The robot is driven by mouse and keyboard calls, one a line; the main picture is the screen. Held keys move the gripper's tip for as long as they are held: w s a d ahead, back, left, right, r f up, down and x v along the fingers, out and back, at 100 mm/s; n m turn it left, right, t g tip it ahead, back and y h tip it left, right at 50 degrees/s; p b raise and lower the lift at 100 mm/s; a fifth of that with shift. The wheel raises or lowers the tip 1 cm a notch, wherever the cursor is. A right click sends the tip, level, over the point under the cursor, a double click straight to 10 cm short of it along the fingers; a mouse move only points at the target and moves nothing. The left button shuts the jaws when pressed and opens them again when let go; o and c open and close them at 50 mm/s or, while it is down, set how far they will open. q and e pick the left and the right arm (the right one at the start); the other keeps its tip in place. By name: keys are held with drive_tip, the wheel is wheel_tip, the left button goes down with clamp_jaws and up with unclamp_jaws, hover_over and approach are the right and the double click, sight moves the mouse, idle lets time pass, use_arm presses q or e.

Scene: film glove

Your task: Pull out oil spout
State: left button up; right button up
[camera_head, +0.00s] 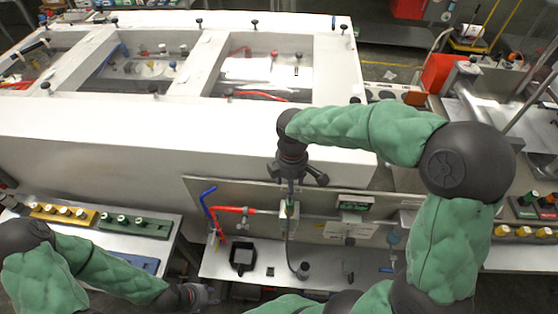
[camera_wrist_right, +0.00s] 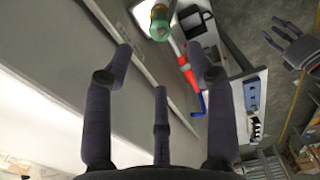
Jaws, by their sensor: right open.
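A small fitting with a green and clear body (camera_head: 289,209) is on the pipe line below my right gripper, with a thin dark hose hanging down from it. It also shows in the right wrist view as a green-topped part (camera_wrist_right: 159,22), beyond the fingertips. I cannot tell for sure which part is the oil spout. My right gripper (camera_head: 296,178) is above the fitting, in front of the white machine. Its three fingers (camera_wrist_right: 160,58) are spread with nothing between them. My left gripper (camera_head: 203,296) is low at the left; in the right wrist view (camera_wrist_right: 283,42) its fingers look spread and empty.
A red pipe (camera_head: 230,209) and a blue pipe (camera_head: 207,200) run left of the fitting. A metal shelf (camera_head: 325,282) below holds a black tray (camera_head: 242,256). The large white frame (camera_head: 150,130) stands close behind my right gripper. Side panels with knobs (camera_head: 135,223) are at left.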

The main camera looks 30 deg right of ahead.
sight(290, 203)
drive_tip(key=shift+r, duration=0.2)
drive_tip(key=shift+s, duration=0.2)
wheel_tip(290, 203, down, 11)
drive_tip(key=shift+r+b, duration=0.2)
drive_tip(key=shift+b, duration=0.55)
drive_tip(key=shift+c, duration=0.3)
clamp_jaws()
